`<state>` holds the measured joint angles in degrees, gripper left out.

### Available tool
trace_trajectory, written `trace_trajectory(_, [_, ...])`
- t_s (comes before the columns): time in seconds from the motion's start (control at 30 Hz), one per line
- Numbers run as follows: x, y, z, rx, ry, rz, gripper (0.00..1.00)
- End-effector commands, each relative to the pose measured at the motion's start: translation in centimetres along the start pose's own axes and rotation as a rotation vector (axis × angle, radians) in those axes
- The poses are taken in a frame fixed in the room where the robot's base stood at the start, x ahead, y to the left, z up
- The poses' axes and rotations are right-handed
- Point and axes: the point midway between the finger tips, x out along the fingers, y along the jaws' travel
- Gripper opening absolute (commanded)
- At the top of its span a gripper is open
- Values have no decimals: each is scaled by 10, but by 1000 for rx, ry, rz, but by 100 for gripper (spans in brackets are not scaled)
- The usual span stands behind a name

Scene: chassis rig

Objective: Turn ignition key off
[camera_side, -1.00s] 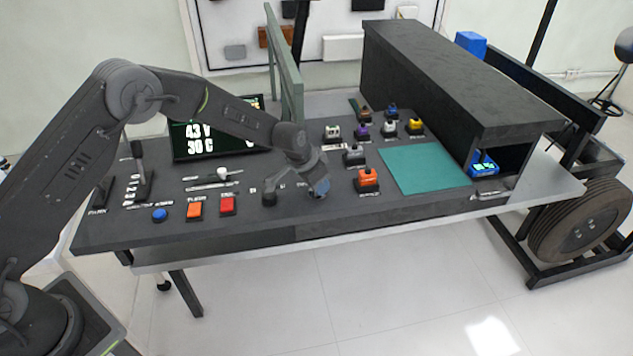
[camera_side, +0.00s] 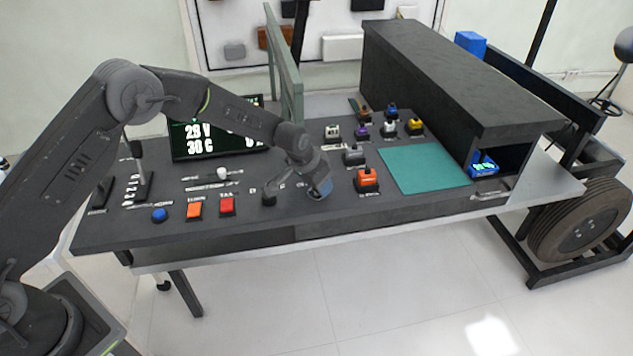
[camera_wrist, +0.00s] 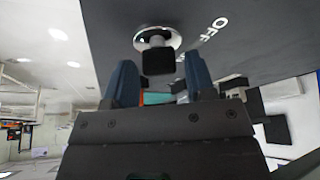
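The ignition key shows in the wrist view as a dark key head (camera_wrist: 158,61) in a round silver lock (camera_wrist: 157,39). White "OFF" lettering lies on the panel to the right of the lock. My gripper (camera_wrist: 160,68) has its two blue fingers on either side of the key head. They are apart, with a visible gap on each side of the key. In the side view my gripper (camera_side: 320,190) is low at the front of the dark console (camera_side: 270,222) and hides the key.
A red button (camera_side: 227,205), an orange button (camera_side: 194,210) and a blue button (camera_side: 159,215) lie left of my gripper. An orange switch block (camera_side: 367,178) stands close to its right. A display (camera_side: 215,138) stands behind, reading about 28 V and 30 C.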

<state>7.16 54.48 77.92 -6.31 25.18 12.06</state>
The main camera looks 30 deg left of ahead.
Motion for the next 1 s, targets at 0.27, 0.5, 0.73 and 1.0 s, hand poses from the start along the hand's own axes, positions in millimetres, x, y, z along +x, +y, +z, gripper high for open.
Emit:
trace_trajectory(0.27, [0,0,1,1,-3,0,60])
trace_trajectory(0.5, [-16,0,0,1,-1,0,60])
trace_trajectory(0.73, [-66,-1,0,1,1,-1,60])
trace_trajectory(1.0, [-118,0,0,0,0,0,60])
